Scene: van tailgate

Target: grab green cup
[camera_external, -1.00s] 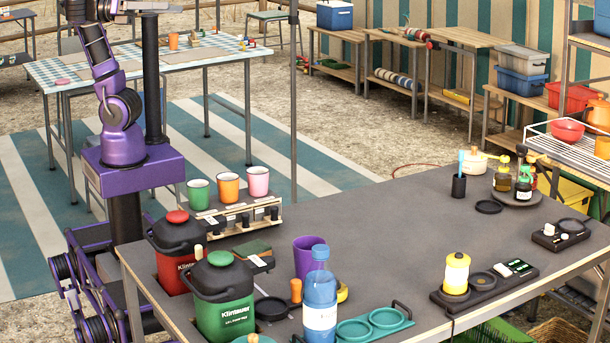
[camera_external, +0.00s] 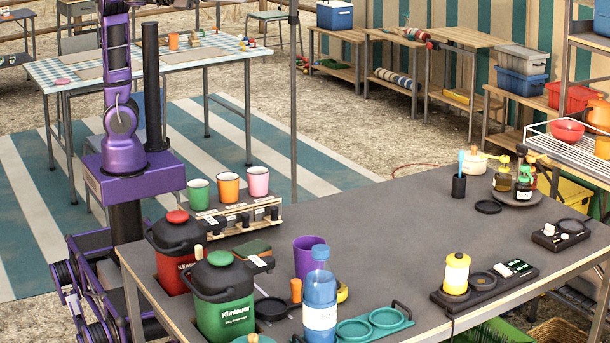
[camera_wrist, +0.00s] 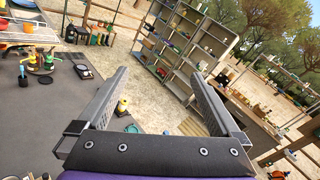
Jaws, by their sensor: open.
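The green cup (camera_external: 198,195) stands upright on a small stand at the far left of the dark table, left of an orange cup (camera_external: 229,188) and a pink cup (camera_external: 257,181). My gripper is above the top edge of the outside view, so only my purple arm shows there, left of the cups. In the wrist view my gripper (camera_wrist: 162,95) is open, its two fingers wide apart and nothing between them. The wrist view looks out over the table and shelving, and I cannot see the green cup in it.
A red-lidded container (camera_external: 176,239) and a green container (camera_external: 222,297) stand in front of the cups. A purple cup (camera_external: 308,257) and a blue bottle (camera_external: 320,305) are nearby. The middle of the dark table (camera_external: 375,225) is clear.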

